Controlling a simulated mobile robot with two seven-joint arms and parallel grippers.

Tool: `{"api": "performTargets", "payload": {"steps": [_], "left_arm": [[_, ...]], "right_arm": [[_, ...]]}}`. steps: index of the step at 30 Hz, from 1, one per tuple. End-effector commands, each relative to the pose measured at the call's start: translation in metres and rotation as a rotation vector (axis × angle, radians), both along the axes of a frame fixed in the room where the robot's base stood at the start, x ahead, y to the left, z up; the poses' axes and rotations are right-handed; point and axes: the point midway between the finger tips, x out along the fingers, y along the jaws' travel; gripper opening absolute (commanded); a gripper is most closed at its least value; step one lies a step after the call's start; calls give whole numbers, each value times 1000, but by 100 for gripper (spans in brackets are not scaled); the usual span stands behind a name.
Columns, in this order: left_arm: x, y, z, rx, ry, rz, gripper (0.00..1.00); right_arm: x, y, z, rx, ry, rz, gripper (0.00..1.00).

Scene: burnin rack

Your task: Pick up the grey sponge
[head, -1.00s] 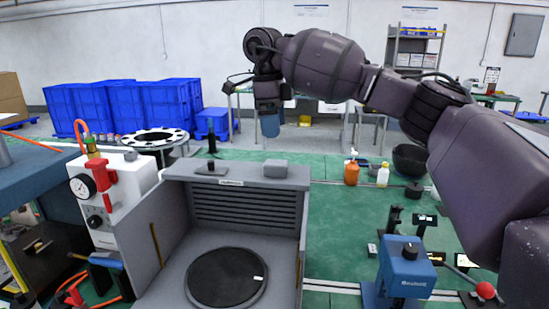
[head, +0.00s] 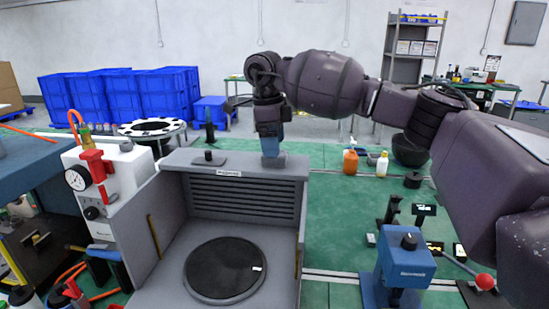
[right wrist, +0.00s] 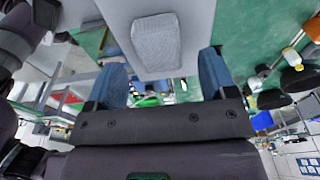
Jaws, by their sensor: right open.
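The grey sponge (right wrist: 157,40) is a light grey block with rounded corners, lying flat on a grey top surface in the right wrist view. In the head view it is on the back ledge of the grey box, largely hidden behind my right gripper. My right gripper (head: 270,147) points down at this ledge. In the right wrist view its blue fingers (right wrist: 162,78) stand apart with nothing held between them, and the sponge lies ahead of the gap. My left gripper is not in view.
The grey box (head: 240,171) has a black round plate (head: 225,270) inside and a black knob (head: 208,157) on its ledge, left of the gripper. A red-and-white gauge unit (head: 100,185) stands at left. A blue device (head: 406,262) and bottles (head: 351,161) stand on the green surface at right.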

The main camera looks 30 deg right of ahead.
Motion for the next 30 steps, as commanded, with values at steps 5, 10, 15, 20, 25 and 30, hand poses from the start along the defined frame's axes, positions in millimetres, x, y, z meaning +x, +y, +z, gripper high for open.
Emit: {"api": "performTargets", "payload": {"steps": [5, 10, 15, 20, 25, 30], "left_arm": [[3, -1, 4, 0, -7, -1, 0], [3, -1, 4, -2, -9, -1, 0], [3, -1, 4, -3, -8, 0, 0], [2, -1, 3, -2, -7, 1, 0], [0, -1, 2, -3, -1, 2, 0], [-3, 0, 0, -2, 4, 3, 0]], "right_arm": [[-2, -1, -25, 0, 2, 0, 78], [-2, -1, -32, 1, 1, 0, 78], [-2, -1, -31, 1, 1, 0, 72], [-2, -1, -31, 1, 1, 0, 47], [-2, -1, -31, 1, 1, 0, 25], [-2, -1, -31, 1, 1, 0, 25]]}}
